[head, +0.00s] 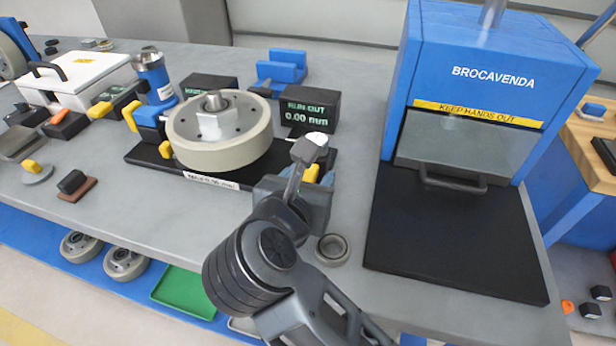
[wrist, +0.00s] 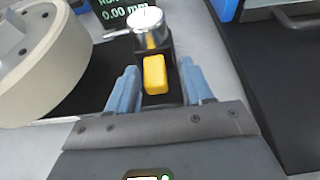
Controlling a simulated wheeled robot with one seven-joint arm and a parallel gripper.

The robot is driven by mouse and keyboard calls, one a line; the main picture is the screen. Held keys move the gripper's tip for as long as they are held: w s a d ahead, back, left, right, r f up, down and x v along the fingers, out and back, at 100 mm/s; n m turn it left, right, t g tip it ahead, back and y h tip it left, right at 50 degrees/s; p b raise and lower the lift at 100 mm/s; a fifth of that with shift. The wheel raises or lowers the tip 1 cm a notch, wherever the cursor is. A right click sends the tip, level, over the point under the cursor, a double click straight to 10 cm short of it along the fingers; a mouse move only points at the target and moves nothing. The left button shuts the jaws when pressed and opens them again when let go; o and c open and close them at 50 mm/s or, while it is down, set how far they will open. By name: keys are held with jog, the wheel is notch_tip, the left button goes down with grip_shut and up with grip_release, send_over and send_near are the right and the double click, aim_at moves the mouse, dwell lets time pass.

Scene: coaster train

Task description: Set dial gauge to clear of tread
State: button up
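The dial gauge (wrist: 148,24), with a round silver and white head, stands on a dark block beside the wheel in the wrist view. In the head view its pale head (head: 315,139) shows just beyond my gripper. A yellow grip (wrist: 155,74) sits on the gauge's near side. My gripper (wrist: 160,70) is open, its blue fingers on either side of the yellow grip with gaps to both. The pale wheel (head: 220,130) lies on a black base, left of the gauge.
The run-out display (head: 308,108) reads 0.00 mm. A blue press (head: 480,70) stands to the right, with a black mat (head: 455,245) in front. A small metal ring (head: 332,249) lies beside my arm. A blue clamp-like unit (head: 152,80) stands left of the wheel.

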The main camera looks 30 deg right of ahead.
jog(key=shift+v, duration=3.9)
